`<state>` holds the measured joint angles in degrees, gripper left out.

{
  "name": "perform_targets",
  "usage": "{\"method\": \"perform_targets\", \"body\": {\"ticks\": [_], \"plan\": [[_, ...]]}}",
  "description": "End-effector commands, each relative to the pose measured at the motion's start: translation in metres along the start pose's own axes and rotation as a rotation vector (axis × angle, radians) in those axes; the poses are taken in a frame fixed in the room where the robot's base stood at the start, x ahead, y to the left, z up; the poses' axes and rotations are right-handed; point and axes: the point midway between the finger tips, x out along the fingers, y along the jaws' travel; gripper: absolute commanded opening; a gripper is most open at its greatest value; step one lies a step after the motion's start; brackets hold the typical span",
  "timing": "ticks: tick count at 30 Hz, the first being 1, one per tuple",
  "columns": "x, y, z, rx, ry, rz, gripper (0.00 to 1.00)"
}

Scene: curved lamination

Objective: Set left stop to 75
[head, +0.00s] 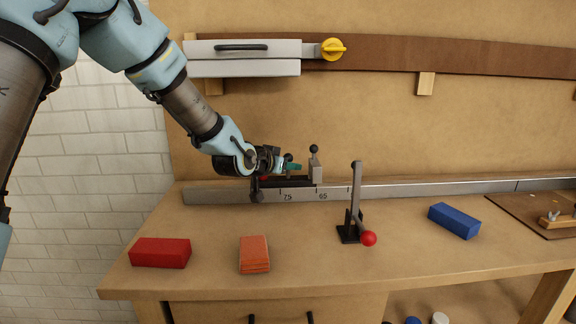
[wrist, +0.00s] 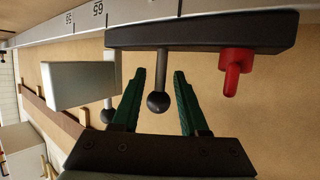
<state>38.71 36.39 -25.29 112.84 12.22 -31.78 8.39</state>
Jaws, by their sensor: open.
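The left stop is a dark bar carrying a grey block (head: 316,172) on the metal rail (head: 220,194). In the head view the block stands near the 65 mark, right of the 75 mark. In the wrist view the dark bar (wrist: 200,32) has a stem with a black ball knob (wrist: 158,102) and a red knob (wrist: 232,70). The grey block shows at left in the wrist view (wrist: 80,85). My gripper (head: 292,167), with green fingers, is open. In the wrist view its fingers (wrist: 159,78) are on either side of the stem and ball, apart from them.
A lever clamp with a red ball (head: 369,239) stands in front of the rail. A red block (head: 160,253), an orange block (head: 254,254) and a blue block (head: 454,220) lie on the bench.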

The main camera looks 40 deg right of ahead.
Motion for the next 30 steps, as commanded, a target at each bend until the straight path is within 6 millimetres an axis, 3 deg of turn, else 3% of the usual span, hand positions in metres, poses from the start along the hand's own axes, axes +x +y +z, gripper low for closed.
{"method": "perform_targets", "body": {"ticks": [1, 11, 30], "plan": [[-0.0001, 0.0000, 0.0000, 0.000, 0.000, 0.000, 0.37], [-0.0002, 0.0000, -0.0006, 0.000, 0.001, 0.000, 0.00], [-0.0003, -0.0007, -0.0062, 0.001, 0.012, -0.002, 0.00]]}}
